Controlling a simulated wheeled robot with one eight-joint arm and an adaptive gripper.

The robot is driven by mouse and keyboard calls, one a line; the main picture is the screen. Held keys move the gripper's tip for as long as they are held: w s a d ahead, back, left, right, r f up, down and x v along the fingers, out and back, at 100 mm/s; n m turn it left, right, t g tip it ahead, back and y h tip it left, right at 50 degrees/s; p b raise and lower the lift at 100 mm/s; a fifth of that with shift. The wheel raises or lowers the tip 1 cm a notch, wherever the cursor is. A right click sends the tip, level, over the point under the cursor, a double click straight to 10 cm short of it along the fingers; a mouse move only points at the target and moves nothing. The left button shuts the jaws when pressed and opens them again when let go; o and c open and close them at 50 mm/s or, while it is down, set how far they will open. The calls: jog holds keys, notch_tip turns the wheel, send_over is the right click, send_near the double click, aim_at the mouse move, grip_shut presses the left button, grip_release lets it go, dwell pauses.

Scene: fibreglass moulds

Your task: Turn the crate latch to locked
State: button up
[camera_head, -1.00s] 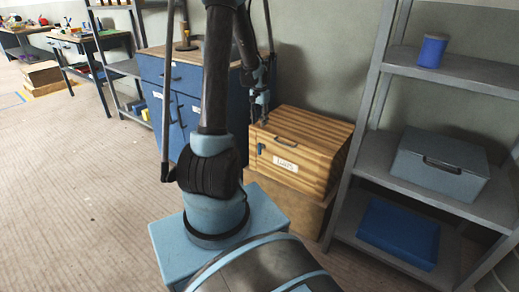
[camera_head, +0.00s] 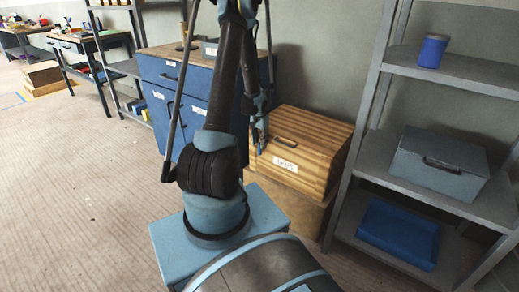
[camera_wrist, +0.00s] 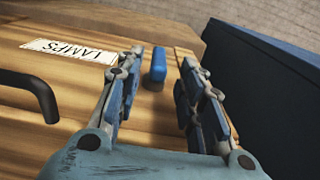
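The wooden crate (camera_head: 305,150) has a striped lid, a dark handle (camera_wrist: 30,90) and a white "LAMPS" label (camera_wrist: 68,50), which also shows in the head view (camera_head: 285,164). Its small blue latch (camera_wrist: 156,65) is on the crate's front face near the left end, partly covered by my gripper in the head view. My gripper (camera_wrist: 162,60) is open, its two fingers one on each side of the latch in the wrist view. The latch lies between the fingertips with gaps visible; contact is not evident.
A blue cabinet (camera_head: 162,100) stands close to the left of the crate, and its dark side (camera_wrist: 270,90) fills the right of the wrist view. A grey metal shelf (camera_head: 470,70) stands to the right, holding a blue can, a grey case and a blue bin.

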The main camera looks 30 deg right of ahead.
jog(key=shift+f, duration=2.05)
jog(key=c, duration=0.8)
